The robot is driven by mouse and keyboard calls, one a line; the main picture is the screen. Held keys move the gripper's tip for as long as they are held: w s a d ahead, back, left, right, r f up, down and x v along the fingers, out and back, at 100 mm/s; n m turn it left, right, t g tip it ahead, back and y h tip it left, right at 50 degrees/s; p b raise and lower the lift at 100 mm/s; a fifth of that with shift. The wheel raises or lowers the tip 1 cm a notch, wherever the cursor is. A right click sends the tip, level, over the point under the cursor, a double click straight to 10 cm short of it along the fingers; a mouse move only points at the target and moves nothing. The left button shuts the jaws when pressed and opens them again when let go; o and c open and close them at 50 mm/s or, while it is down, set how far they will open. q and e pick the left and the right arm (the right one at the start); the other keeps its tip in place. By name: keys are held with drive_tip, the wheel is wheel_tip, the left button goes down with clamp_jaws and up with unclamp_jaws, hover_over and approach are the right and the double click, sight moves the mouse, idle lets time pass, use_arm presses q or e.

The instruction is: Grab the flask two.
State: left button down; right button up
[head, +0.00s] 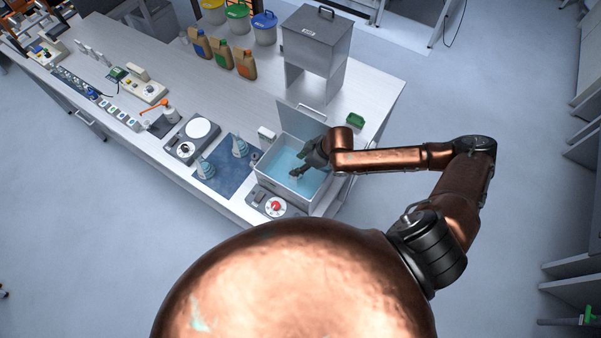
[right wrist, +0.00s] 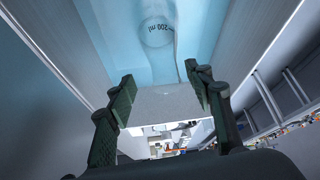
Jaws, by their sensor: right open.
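Two clear conical flasks stand on the blue mat (head: 226,180) in the head view: one nearer the front (head: 205,167), one farther back (head: 239,147). I cannot tell which one is called flask two. In the right wrist view, clear glassware marked 200 ml (right wrist: 158,32) shows in blue water, beyond the fingertips. My right gripper (head: 297,164) reaches into the water bath (head: 263,176). The arm hides part of the bath. My left gripper is not in view.
The bath's raised lid (head: 300,117) and a tall grey hopper (head: 315,45) stand behind the bath. A red-knobbed device (head: 272,204) sits in front. A balance (head: 192,137) is left of the mat.

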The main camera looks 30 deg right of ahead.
drive_tip(key=shift+s+d+f, duration=0.1)
drive_tip(key=shift+d+f, duration=0.05)
drive_tip(key=shift+f, duration=0.2)
drive_tip(key=shift+x, duration=0.95)
drive_tip(key=p+x, duration=0.1)
drive_tip(key=x, duration=0.1)
drive_tip(key=p+x, duration=0.1)
drive_tip(key=x, duration=0.1)
drive_tip(key=shift+a+f, duration=0.25)
drive_tip(key=shift+a, duration=0.25)
drive_tip(key=shift+a+f, duration=0.1)
drive_tip(key=shift+f, duration=0.2)
drive_tip(key=shift+c, duration=0.3)
clamp_jaws()
